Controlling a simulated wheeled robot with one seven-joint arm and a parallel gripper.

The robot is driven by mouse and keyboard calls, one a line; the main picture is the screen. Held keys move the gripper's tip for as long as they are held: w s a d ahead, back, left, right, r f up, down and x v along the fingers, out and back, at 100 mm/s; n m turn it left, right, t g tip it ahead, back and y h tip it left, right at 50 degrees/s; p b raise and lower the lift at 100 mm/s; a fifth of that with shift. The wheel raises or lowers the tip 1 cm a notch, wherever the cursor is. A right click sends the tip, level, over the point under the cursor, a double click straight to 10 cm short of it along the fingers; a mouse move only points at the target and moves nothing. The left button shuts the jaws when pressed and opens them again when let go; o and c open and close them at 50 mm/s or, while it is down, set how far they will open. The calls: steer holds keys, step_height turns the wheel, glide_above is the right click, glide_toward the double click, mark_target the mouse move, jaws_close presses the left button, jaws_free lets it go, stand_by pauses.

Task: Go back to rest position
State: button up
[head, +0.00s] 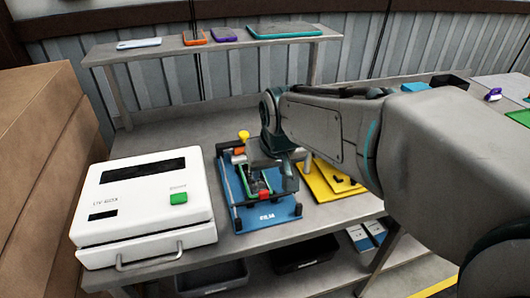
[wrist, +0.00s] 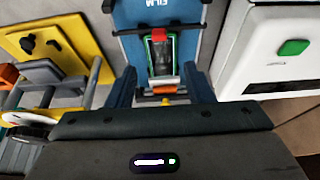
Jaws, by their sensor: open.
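My gripper (head: 273,178) hangs at the end of my arm over a blue fixture marked FILM (head: 272,217), on the grey workbench. In the wrist view, its two dark blue fingers (wrist: 164,82) are spread apart, with nothing clamped between them. A green-edged frame with a dark insert (wrist: 161,55) lies on the blue fixture, in line with the gap between the fingers. I cannot tell how high the fingers are above the fixture.
A white machine with a green button (head: 145,211) stands left of the fixture. A yellow fixture (head: 322,184) is on the right. A shelf (head: 180,49) with flat devices runs along the back. Cartons (head: 35,130) stand at far left. Dark bins (head: 305,254) sit under the bench.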

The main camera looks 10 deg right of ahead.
steer(key=shift+s+r, duration=0.1)
steer(key=s+d+f+m, duration=0.1)
steer(key=s+d+f, duration=0.1)
steer(key=s, duration=0.4)
steer(key=s+d+f+g, duration=0.1)
steer(key=s+d+f, duration=0.1)
steer(key=s+d, duration=0.3)
steer(key=shift+s+f+m+g+h, duration=0.3)
steer(key=shift+s+f+m+h, duration=0.1)
steer(key=shift+s, duration=0.35)
